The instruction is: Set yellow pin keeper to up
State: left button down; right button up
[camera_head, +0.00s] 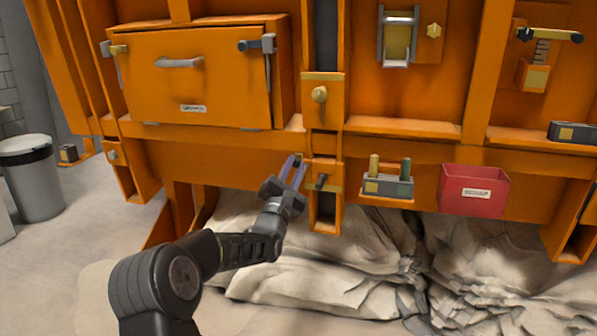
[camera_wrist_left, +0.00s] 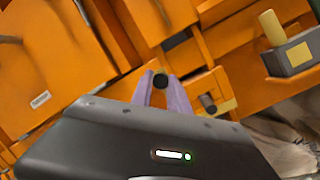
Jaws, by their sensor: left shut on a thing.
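A yellow plate with a yellow knob (camera_head: 319,94) sits on the narrow orange post in the head view. Lower on the post is a yellow bracket with a dark knob (camera_head: 321,182); this knob also shows in the left wrist view (camera_wrist_left: 208,103). I cannot tell which fitting is the yellow pin keeper. My left gripper (camera_head: 297,161) is just left of the lower bracket, purple fingers pointing up. In the left wrist view its fingers (camera_wrist_left: 161,88) are shut on a small dark round-ended piece (camera_wrist_left: 160,80). What it belongs to is unclear. My right gripper is out of view.
A grey block (camera_head: 386,187) with a yellow and a green pin stands on a ledge to the right. A red bin (camera_head: 474,190) hangs beside it. An orange door (camera_head: 195,82) is at upper left. Pale crumpled sheeting (camera_head: 330,275) lies below.

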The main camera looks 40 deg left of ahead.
pick_arm(q)
jog(key=shift+s+a+f+n+y, duration=0.1)
jog(key=shift+a+f+n+y, duration=0.15)
jog(key=shift+n+y, duration=0.25)
jog(key=c, duration=1.3)
grip_release()
jog(key=shift+r, duration=0.1)
jog(key=shift+d, duration=0.1)
jog(key=p+v, duration=0.1)
jog(key=v, duration=0.6)
jog(key=shift+s, duration=0.35)
